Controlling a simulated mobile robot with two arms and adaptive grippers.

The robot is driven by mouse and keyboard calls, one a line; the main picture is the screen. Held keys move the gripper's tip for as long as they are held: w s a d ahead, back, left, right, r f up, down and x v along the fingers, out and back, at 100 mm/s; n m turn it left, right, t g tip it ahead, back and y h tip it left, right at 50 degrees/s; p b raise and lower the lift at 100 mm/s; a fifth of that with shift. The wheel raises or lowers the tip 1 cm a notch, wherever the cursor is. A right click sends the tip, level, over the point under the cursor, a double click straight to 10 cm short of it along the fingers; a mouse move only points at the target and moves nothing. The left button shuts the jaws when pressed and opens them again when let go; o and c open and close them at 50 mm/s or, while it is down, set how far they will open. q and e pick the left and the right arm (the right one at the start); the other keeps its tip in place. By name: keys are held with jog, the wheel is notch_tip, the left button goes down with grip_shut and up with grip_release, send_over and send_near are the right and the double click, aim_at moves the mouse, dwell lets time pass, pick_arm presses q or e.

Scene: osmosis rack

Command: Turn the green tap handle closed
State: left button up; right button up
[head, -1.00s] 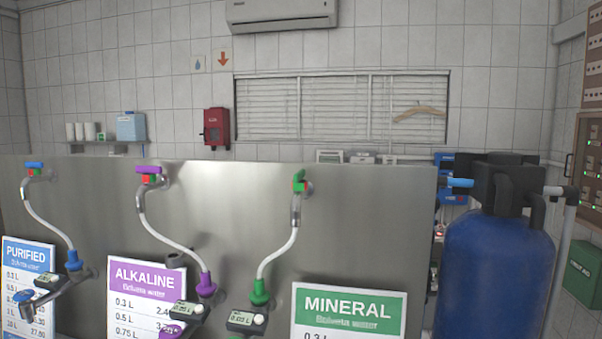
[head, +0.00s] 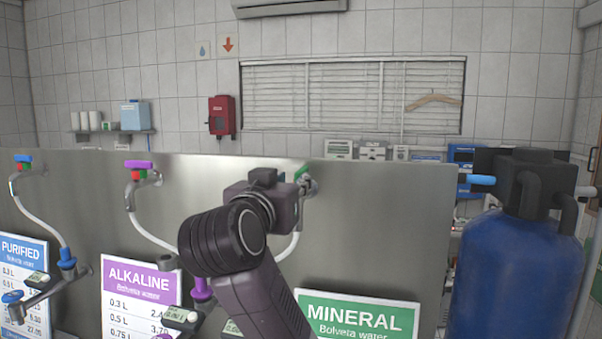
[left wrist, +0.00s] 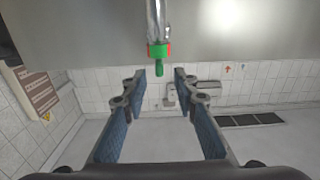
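The green tap handle (head: 301,172) sits near the top edge of the steel panel (head: 400,230), above the green MINERAL sign. My left gripper (head: 272,195) is raised in front of the panel, just left of and partly over the handle; its fingers are hidden there. In the left wrist view the green handle (left wrist: 159,52), with a red part beside it, lies straight ahead between the lines of the two fingertips. The left gripper (left wrist: 161,78) is open and empty, with a finger on each side. I cannot tell whether they touch the handle. My right gripper is not in view.
A purple tap handle (head: 138,164) and a blue tap handle (head: 23,158) stand along the panel to the left. A large blue tank (head: 515,270) stands at the right. The panel right of the green tap is clear.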

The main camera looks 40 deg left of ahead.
aim_at(297, 177)
pick_arm(q)
jog(key=p+x, duration=0.2)
jog(key=x, duration=0.4)
jog(key=shift+w+a+f, duration=0.1)
jog(key=shift+w+a, duration=0.1)
jog(key=shift+w, duration=0.3)
grip_shut()
